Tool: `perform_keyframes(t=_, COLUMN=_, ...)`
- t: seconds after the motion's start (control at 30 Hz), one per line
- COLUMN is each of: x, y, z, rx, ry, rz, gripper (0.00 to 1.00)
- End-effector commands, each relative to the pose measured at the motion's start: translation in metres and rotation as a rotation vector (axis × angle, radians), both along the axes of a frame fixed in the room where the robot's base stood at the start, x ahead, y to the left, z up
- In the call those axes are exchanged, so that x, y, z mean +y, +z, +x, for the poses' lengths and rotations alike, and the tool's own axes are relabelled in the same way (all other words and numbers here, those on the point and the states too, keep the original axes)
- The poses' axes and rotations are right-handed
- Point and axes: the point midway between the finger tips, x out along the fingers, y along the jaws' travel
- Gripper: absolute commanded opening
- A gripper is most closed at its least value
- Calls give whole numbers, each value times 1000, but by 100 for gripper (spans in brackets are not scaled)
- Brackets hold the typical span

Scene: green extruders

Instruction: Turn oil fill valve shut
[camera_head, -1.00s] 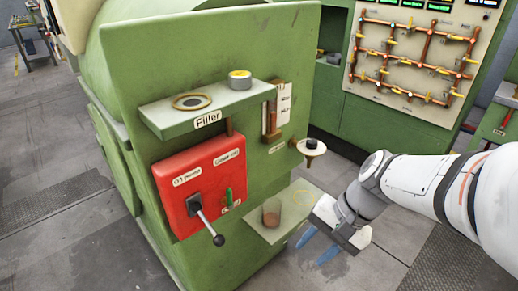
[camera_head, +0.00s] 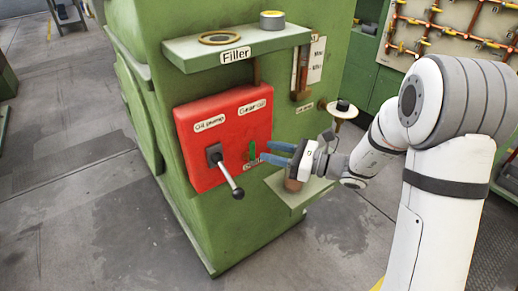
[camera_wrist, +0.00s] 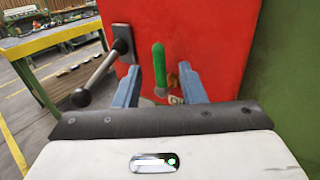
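A green handle (camera_head: 253,151) stands upright on the red panel (camera_head: 236,115), to the right of the black-knobbed lever (camera_head: 225,175). A small label sits below the handle, partly hidden and too small to read. My gripper (camera_head: 268,152) points at the handle from the right, its blue fingers level with it. In the wrist view the green handle (camera_wrist: 159,68) shows between the two spread fingers, with a gap on each side. The gripper is open and holds nothing. I cannot tell whether the fingertips reach past the handle.
The lever (camera_wrist: 98,72) juts out left of my fingers. A filler shelf (camera_head: 222,46) with a ring and tin is above the panel. A lower green shelf (camera_head: 292,200) with a brown cup is below my gripper. A round-topped knob (camera_head: 343,110) stands near my wrist.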

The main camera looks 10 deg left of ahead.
Motion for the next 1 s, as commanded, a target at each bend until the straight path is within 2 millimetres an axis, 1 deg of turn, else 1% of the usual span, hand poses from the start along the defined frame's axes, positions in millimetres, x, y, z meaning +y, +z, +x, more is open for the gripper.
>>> perform_keyframes(t=0.03, x=9, y=0, z=0, rx=0, ry=4, rz=0, gripper=37)
perform_keyframes(t=0.1, x=19, y=0, z=1, rx=1, ry=3, rz=0, gripper=37)
perform_keyframes(t=0.23, x=32, y=0, z=3, rx=0, ry=1, rz=0, gripper=37)
perform_keyframes(t=0.37, x=38, y=0, z=4, rx=-1, ry=1, rz=-1, gripper=37)
perform_keyframes(t=0.6, x=38, y=0, z=4, rx=-1, ry=-1, rz=-1, gripper=36)
perform_keyframes(t=1.0, x=37, y=0, z=4, rx=-1, ry=-2, rz=-1, gripper=3)
